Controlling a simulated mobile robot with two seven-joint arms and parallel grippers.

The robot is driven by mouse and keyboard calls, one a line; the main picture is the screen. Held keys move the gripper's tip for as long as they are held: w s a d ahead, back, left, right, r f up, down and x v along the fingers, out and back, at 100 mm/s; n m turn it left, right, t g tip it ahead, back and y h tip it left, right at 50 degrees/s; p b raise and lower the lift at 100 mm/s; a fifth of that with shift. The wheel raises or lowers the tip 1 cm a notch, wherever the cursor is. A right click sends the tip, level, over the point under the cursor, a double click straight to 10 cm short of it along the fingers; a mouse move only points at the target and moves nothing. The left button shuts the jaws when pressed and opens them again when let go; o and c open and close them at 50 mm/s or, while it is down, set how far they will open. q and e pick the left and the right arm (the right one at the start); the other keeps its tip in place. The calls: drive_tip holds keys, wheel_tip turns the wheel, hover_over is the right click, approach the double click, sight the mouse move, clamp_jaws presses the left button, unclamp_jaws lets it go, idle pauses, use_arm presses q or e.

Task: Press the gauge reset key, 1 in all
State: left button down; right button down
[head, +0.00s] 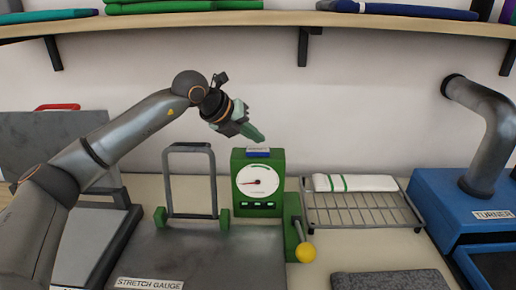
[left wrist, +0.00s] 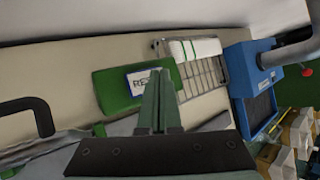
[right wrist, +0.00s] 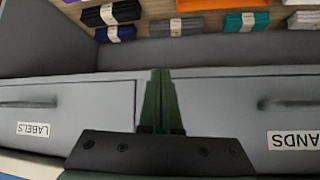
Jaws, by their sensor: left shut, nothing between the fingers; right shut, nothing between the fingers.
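The green stretch gauge (head: 280,190) stands upright with a round white dial. Its blue reset key (head: 258,154) sits on top. My left gripper (head: 258,138) is shut and empty, its tips just above the key with a small gap visible in the head view. In the left wrist view the shut fingers (left wrist: 158,78) partly cover the white key label (left wrist: 138,84), of which "RE" shows, on the green gauge top (left wrist: 112,92). My right gripper (right wrist: 160,75) is shut and empty in front of grey drawers; it is not in the head view.
A grey frame (head: 214,178) stands left of the gauge, and a yellow-knobbed lever (head: 305,252) is at its right. A wire rack (head: 365,215) holds a white folded knit (head: 355,183). The blue turner (head: 440,210) is farther right. A shelf (head: 270,18) runs above.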

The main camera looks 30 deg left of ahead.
sight(255, 151)
use_arm(q)
wheel_tip(255, 151, up, 5)
drive_tip(key=p, duration=0.3)
drive_tip(key=shift+f, duration=0.15)
idle(0.7)
